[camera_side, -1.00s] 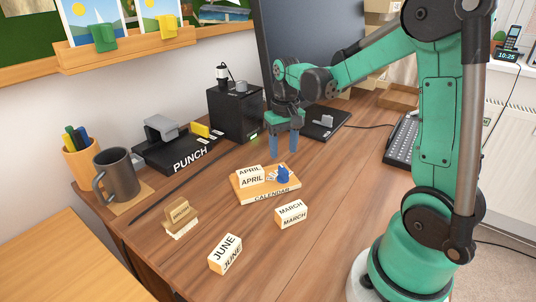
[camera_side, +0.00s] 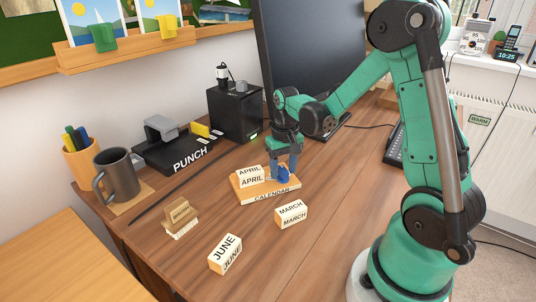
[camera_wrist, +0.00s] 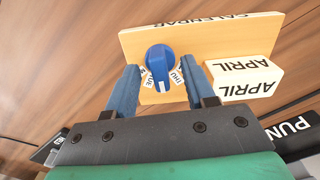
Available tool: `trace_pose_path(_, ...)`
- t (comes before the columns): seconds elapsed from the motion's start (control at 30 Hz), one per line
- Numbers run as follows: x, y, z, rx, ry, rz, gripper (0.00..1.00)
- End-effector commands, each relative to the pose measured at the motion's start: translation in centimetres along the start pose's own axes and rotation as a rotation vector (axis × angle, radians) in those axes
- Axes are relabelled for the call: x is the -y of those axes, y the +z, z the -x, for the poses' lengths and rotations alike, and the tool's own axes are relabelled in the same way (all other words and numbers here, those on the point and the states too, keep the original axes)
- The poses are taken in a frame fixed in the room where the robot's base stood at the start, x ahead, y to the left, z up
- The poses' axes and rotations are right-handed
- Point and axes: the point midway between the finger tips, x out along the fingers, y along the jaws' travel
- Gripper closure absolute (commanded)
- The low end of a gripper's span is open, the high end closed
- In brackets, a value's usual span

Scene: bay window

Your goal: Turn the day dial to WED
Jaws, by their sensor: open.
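The day dial is a blue round knob (camera_wrist: 161,60) with a raised grip, mounted on the wooden calendar base (camera_side: 257,194). In the wrist view, parts of day labels show around its lower edge, with THU and what looks like TUE readable; the label between them is covered by the knob. An APRIL block (camera_side: 250,177) stands on the base beside the dial. My gripper (camera_wrist: 153,80) is open, its two blue fingers on either side of the dial with gaps to it. In the side view my gripper (camera_side: 284,168) is low over the dial (camera_side: 284,174), partly hiding it.
A MARCH block (camera_side: 291,213) and a JUNE block (camera_side: 225,254) lie in front of the calendar. A small holder with a card (camera_side: 181,216) stands to the left. A grey mug (camera_side: 118,174), a punch (camera_side: 176,150) and a black box (camera_side: 236,112) are behind.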

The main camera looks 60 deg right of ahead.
Motion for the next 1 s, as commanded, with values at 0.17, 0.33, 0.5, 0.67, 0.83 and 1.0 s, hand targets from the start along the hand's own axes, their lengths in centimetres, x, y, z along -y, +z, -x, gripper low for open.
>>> trace_pose_path(0.17,0.00,0.00,0.02,0.000,0.000,0.000,0.68)
trace_pose_path(0.33,0.00,-0.01,0.03,0.000,0.000,0.000,1.00)
trace_pose_path(0.5,0.00,-0.01,0.02,0.000,0.000,-0.018,1.00)
trace_pose_path(0.67,0.01,-0.02,0.01,0.001,0.001,-0.054,1.00)
trace_pose_path(0.83,0.02,-0.02,0.00,0.001,0.000,-0.053,0.72)
trace_pose_path(1.0,0.02,-0.02,0.01,0.001,0.000,-0.053,0.51)
